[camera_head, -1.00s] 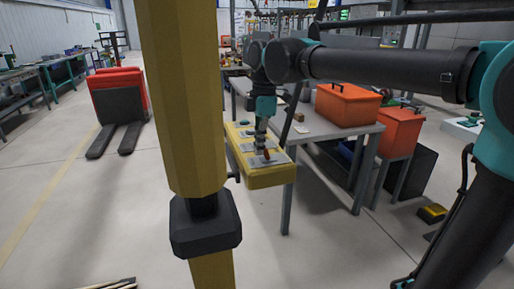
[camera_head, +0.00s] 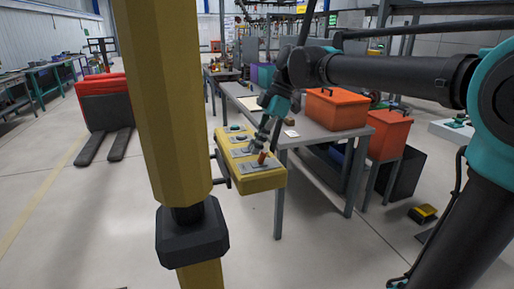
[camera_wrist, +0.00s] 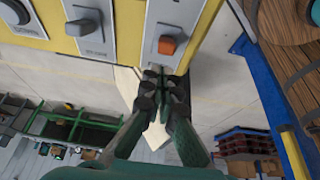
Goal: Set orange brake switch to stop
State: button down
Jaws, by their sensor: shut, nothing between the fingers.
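The orange brake switch (camera_head: 262,157) sits on a grey plate at the near end of a yellow control box (camera_head: 262,181). In the wrist view the orange switch (camera_wrist: 167,45) is a short rocker or lever on its plate, clear of the fingers. My gripper (camera_head: 254,149) is shut and empty, tilted, with its tips close beside the switch. In the wrist view my fingertips (camera_wrist: 163,74) are together just below the switch, with a small gap in the picture. I cannot tell whether they touch the plate.
A grey switch (camera_wrist: 84,20) and a round dark knob (camera_wrist: 14,12) sit on neighbouring plates of the box. A thick yellow post (camera_head: 165,100) stands at the left. A grey table (camera_head: 320,133) with an orange bin (camera_head: 337,109) stands behind. Open floor lies in front.

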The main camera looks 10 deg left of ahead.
jog(key=shift+r, duration=0.35)
jog(key=v, duration=1.2)
jog(key=shift+w+d, duration=0.1)
jog(key=shift+w, duration=0.05)
